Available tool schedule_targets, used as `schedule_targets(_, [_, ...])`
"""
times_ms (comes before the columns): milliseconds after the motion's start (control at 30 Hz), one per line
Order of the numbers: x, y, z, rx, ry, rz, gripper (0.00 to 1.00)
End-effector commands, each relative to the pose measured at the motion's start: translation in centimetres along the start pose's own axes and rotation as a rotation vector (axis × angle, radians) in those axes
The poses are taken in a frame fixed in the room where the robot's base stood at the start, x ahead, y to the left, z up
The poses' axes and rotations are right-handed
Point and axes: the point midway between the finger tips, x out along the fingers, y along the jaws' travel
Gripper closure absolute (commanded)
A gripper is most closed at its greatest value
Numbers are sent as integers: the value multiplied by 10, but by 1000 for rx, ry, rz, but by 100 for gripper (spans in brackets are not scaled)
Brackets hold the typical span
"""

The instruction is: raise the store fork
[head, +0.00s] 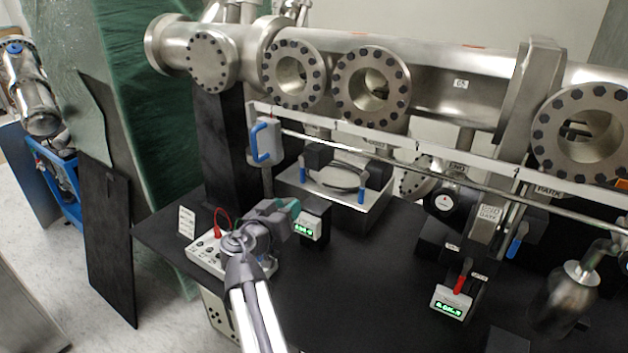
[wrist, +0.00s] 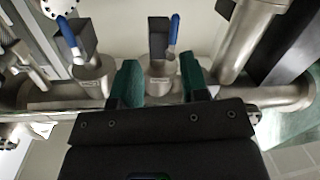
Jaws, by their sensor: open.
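No label marked store fork can be read. Two blue-handled levers with black blocks stand on a steel box (head: 335,198), the left lever (head: 302,174) and the right lever (head: 361,195). The wrist view shows two blue levers, one at the left (wrist: 68,35) and one near the middle (wrist: 174,30), each by a short steel cylinder; I cannot tell which levers these are. My gripper (head: 293,207) is low at the left of the black table, in front of the steel box. Its green fingers (wrist: 160,82) are apart, with nothing held; the middle cylinder shows between them.
A steel pipe with bolted flanges (head: 372,85) runs across the back. A large blue handle (head: 261,143) is on the rail's left end. A switch box (head: 205,250) with a red cable lies beside my arm. A red lever and readout (head: 449,303) stand right. The table's front middle is clear.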

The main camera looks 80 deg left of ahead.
Motion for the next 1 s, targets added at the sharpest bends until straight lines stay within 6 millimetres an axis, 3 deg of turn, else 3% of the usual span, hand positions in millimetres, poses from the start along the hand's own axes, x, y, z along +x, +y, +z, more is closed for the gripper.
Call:
schedule_targets(100, [3,-12,-18,134,95,-68,59])
schedule_targets(200, [2,-14,-19,215,95,-89,59])
schedule_targets(433, [13,-13,-19,226,92,-85,59])
schedule_targets(567, [35,-16,-22,225,92,-84,59])
schedule_targets(800, [92,-20,-27,225,91,-82,59])
schedule_targets(1000, [111,-20,-29,225,91,-85,59])
